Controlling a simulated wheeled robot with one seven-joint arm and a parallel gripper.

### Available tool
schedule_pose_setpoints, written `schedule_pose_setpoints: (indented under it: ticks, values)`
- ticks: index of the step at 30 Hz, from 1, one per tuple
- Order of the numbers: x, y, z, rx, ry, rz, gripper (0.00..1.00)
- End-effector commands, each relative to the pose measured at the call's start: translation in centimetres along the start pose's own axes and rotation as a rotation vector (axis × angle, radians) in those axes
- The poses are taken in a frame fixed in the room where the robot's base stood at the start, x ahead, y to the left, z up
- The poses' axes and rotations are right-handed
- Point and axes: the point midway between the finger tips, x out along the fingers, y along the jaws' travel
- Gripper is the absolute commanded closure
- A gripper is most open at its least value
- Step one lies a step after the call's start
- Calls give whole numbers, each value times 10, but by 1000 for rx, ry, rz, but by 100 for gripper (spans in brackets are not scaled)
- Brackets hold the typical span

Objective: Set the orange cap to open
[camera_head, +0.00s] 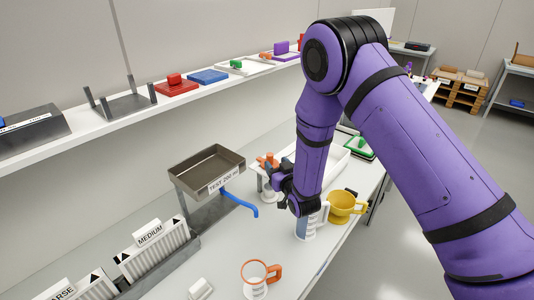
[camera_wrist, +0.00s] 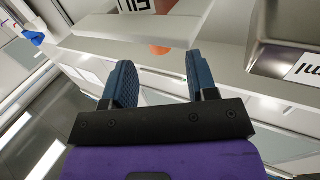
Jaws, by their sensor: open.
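An orange part (camera_head: 267,160), likely the orange cap, shows at the top of a pale upright piece on the bench. It stands just left of my gripper (camera_head: 277,180) in the head view, partly hidden by it. In the wrist view my gripper (camera_wrist: 158,68) is open, with two blue ridged fingers apart and nothing between them. A round orange piece (camera_wrist: 158,49) shows just beyond the gap between the fingertips. I cannot tell whether the cap is open or closed.
A grey tray (camera_head: 207,170) marked "TEST 200 ml" with a blue spout stands left of my gripper. A yellow cup (camera_head: 346,207) is to the right, and an orange-handled cup (camera_head: 262,276) is in front. A shelf (camera_head: 120,118) runs above the bench.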

Motion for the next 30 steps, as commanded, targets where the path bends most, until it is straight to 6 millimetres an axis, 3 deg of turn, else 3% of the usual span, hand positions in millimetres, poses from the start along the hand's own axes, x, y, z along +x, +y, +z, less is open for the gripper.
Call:
schedule_pose_setpoints:
  ticks: [6, 12, 26, 30]
  values:
    - [40, 0, 0, 0, 2, -1, 47]
    - [66, 0, 0, 0, 1, 0, 47]
    - [76, 0, 0, 0, -1, 0, 47]
    - [76, 0, 0, 0, 0, 0, 79]
